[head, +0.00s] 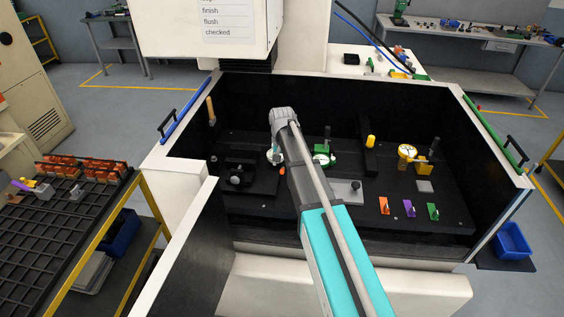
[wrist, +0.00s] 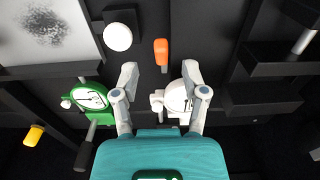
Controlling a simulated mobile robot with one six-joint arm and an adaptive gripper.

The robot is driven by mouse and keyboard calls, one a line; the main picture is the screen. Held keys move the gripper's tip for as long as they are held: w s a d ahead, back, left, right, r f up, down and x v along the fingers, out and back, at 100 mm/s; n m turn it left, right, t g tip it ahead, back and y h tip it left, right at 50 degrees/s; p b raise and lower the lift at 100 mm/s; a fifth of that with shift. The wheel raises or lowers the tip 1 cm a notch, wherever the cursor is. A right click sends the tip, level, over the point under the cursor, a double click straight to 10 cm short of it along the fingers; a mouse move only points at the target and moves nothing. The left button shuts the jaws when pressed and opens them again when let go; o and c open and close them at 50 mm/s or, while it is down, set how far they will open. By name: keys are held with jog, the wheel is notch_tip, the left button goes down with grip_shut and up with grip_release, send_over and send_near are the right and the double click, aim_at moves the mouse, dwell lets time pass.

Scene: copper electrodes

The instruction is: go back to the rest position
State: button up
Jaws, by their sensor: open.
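My arm reaches into the black-walled machine enclosure (head: 440,120). In the head view its wrist end hides most of my gripper. In the wrist view my gripper (wrist: 158,76) is open, with nothing between its fingertips. A white round dial piece (wrist: 177,97) shows beside and partly behind the right finger; I cannot tell whether they touch. A green dial piece (wrist: 90,97) lies left of the left finger. An orange piece (wrist: 161,52) lies beyond the fingertips on the dark bed.
A speckled plate (head: 345,191), a yellow cylinder (head: 370,141), a yellow dial piece (head: 407,151) and small coloured tags (head: 408,208) are on the bed. A rack (head: 60,225) with several copper-orange blocks (head: 85,166) stands left. Enclosure walls surround my arm; space above is open.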

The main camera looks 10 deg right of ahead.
jog(key=shift+r, duration=0.35)
jog(key=s+d+n, duration=0.1)
jog(key=s+n, duration=0.2)
jog(key=s, duration=2.1)
jog(key=shift+s+d+n, duration=0.3)
jog(key=shift+s, duration=0.1)
